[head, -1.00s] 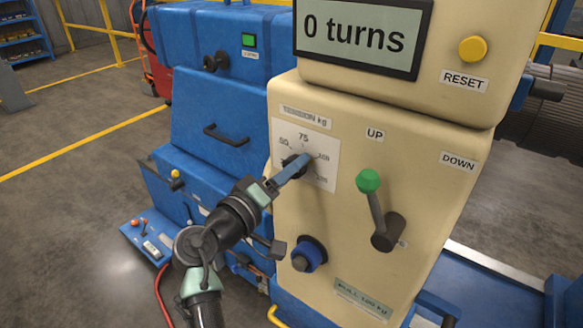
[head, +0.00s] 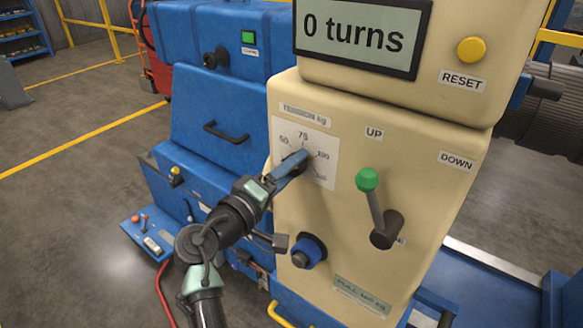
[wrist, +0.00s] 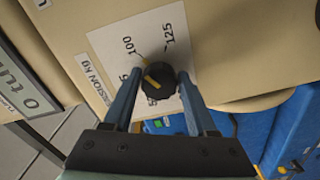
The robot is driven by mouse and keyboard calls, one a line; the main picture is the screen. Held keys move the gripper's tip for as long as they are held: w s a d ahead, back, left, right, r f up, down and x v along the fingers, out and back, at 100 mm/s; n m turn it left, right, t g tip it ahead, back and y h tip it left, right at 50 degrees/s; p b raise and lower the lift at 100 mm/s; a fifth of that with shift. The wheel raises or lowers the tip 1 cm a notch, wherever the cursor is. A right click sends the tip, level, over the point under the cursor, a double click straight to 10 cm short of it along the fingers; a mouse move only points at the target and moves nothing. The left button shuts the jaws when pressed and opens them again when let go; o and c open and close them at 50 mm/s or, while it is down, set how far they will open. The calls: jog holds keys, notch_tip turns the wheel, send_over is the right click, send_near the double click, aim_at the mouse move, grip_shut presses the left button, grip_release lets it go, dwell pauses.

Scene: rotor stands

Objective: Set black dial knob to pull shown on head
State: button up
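The black dial knob (wrist: 158,79) with a yellow pointer line sits on a white scale card (wrist: 110,42) under a "TENSION kg" label. In the wrist view its pointer aims close to the 100 mark. The blue fingers of my gripper (wrist: 160,74) stand on either side of the knob, very close to it; whether both press on it I cannot tell. In the head view my gripper (head: 300,160) covers most of the knob. A plate (head: 362,296) low on the cream panel appears to read "PULL 100 kg", though blurred.
Right of the knob is a green-tipped lever (head: 368,181) between UP and DOWN labels. Below is a blue and black knob (head: 307,250). Above are a display (head: 355,35) reading "0 turns" and a yellow RESET button (head: 472,49). Blue housings (head: 222,120) stand to the left.

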jog(key=shift+o, duration=1.4)
jog(key=b+v, duration=0.2)
jog(key=v, duration=1.1)
jog(key=shift+b, duration=0.4)
